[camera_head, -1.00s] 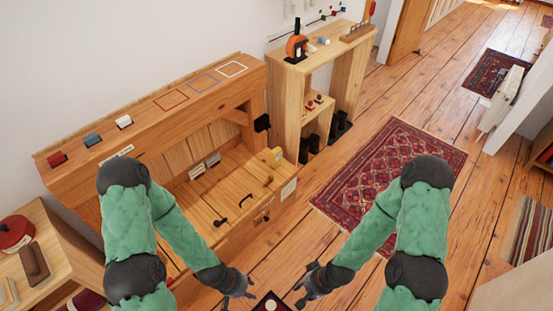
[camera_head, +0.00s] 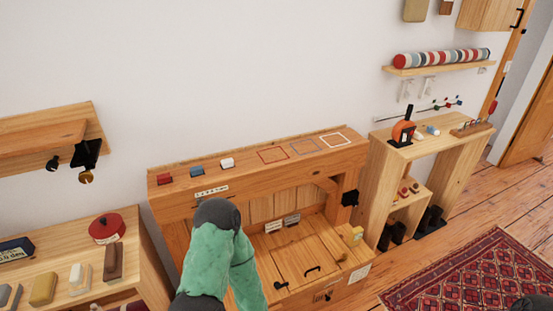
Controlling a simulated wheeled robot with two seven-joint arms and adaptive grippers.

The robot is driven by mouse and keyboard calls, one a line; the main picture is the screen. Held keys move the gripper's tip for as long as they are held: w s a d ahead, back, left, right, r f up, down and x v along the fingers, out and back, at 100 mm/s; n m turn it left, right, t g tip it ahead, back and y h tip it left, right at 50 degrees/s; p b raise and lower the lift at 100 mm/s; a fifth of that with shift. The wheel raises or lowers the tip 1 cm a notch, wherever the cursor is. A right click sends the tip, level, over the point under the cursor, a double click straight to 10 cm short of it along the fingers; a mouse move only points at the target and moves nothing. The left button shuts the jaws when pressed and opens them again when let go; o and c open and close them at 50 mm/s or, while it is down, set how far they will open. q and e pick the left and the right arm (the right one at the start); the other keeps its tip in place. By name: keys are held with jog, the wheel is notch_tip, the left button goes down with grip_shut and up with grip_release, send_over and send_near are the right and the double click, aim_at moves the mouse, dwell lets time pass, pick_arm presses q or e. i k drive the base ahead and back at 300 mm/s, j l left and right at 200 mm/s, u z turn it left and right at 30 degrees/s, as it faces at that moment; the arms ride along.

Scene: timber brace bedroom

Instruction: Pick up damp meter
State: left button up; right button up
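I cannot tell for sure which object is the damp meter. A dark blue box with a pale lettered panel (camera_head: 15,249) lies on the left wooden table, cut by the left edge. A small yellow block-like item (camera_head: 355,235) sits at the right end of the open wooden bench. My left arm comes up in front of the bench, but its gripper is below the frame. Only a dark bit of my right arm shows at the bottom right corner; its gripper is out of view.
The left table (camera_head: 136,268) also bears a red round tin (camera_head: 107,228) and several small blocks. The wooden bench (camera_head: 330,163) has red, blue and white blocks on its top ledge. A wooden shelf unit (camera_head: 371,194) stands right of it, with a patterned rug (camera_head: 455,280) on the floor.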

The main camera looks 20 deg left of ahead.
aim_at(354, 240)
jog(key=i+l, duration=0.25)
jog(key=i, duration=0.25)
jog(key=i+l, duration=0.3)
jog(key=i, duration=0.15)
jog(key=i+l, duration=0.25)
jog(key=i, duration=0.25)
jog(key=i+l, duration=0.25)
jog(key=i, duration=0.25)
